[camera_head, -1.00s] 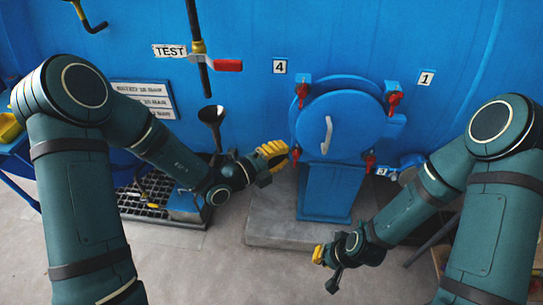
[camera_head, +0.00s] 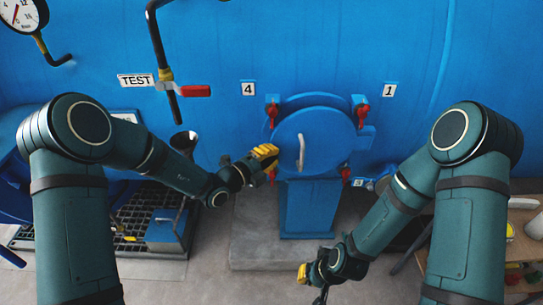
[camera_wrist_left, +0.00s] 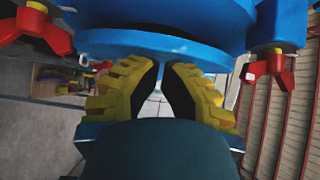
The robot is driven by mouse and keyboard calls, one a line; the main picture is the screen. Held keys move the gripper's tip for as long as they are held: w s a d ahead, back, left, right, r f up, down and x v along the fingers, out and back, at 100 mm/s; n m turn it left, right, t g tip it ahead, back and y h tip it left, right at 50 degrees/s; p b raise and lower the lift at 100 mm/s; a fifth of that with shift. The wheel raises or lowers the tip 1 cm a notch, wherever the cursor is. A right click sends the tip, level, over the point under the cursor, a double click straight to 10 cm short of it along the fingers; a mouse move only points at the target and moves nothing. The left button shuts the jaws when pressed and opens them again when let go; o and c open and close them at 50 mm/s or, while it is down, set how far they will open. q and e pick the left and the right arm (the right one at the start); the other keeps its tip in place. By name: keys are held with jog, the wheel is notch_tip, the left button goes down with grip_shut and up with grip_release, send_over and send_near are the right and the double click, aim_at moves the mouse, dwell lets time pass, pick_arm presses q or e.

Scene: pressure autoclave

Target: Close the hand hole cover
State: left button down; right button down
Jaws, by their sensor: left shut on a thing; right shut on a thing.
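The round blue hand hole cover (camera_head: 318,142), with a pale handle (camera_head: 301,152), stands in front of its blue ring (camera_head: 318,97). Red clamps sit around it at upper left (camera_head: 272,113), upper right (camera_head: 362,114), lower left (camera_head: 272,175) and lower right (camera_head: 345,174). My left gripper (camera_head: 271,160) is at the cover's lower left rim. In the left wrist view its yellow fingers (camera_wrist_left: 157,68) reach the blue rim, a narrow gap between them; what they hold is unclear. My right gripper (camera_head: 308,282) is low in front of the pedestal, its held thing too small to make out.
A blue pedestal (camera_head: 310,208) stands under the cover on a concrete slab (camera_head: 255,250). A red-handled valve (camera_head: 194,91), a dark funnel (camera_head: 183,141) and a floor grate (camera_head: 130,235) are to the left. A wooden table (camera_head: 525,250) is at the right.

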pick_arm(q)
jog(key=w, duration=0.4)
jog(key=shift+a+p, duration=0.35)
jog(key=shift+s, duration=0.1)
